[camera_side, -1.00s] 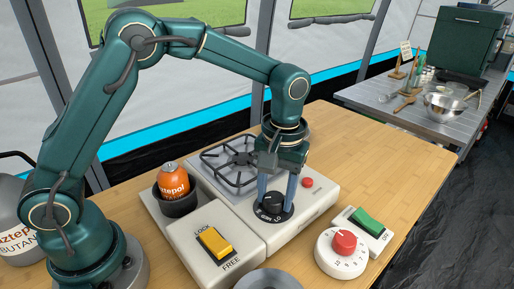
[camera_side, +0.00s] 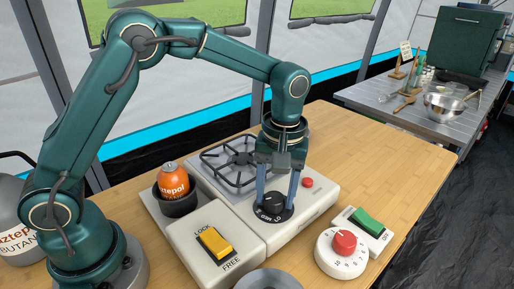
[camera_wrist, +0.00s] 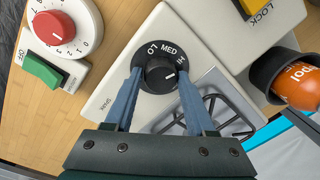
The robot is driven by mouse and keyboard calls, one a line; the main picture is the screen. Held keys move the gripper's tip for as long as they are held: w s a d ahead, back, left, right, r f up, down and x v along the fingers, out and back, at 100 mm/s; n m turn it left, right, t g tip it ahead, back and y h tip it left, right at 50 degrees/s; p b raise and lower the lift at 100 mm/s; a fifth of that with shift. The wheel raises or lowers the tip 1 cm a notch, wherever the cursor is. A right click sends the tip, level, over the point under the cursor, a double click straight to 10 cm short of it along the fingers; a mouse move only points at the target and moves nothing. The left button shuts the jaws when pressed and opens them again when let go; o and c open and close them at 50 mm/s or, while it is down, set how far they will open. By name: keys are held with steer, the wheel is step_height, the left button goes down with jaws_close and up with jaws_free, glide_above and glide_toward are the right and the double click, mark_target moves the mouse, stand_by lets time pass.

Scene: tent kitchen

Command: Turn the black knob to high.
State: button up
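The black knob (camera_side: 271,200) sits on a round black dial on the front of the white stove. The wrist view shows the same knob (camera_wrist: 158,74), with LO, MED and HI printed on the dial around it. A short white mark on the knob lies on its right side, on the side of the HI label; exact alignment is hard to judge. My gripper (camera_side: 278,202) points down over the dial, a blue finger on each side of the knob. In the wrist view my gripper (camera_wrist: 160,76) appears closed against the knob's sides.
A red button (camera_side: 307,182) and burner grate (camera_side: 232,164) are on the stove. Nearby are a yellow LOCK/FREE switch (camera_side: 214,243), an orange canister (camera_side: 173,180), a green switch (camera_side: 364,219) and a red-knobbed timer (camera_side: 344,243). The table's right side is clear.

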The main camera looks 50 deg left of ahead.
mark_target(277, 197)
steer(key=shift+o, duration=1.2)
steer(key=shift+d+r, duration=0.1)
steer(key=shift+r, duration=2.5)
steer(key=s+a+r+t, duration=0.4)
steer(key=s+r, duration=0.3)
steer(key=r, duration=0.2)
steer(key=s+a+f+m+t, duration=0.2)
steer(key=s+f+m, duration=0.3)
steer(key=s+m, duration=0.2)
steer(key=shift+s, duration=0.45)
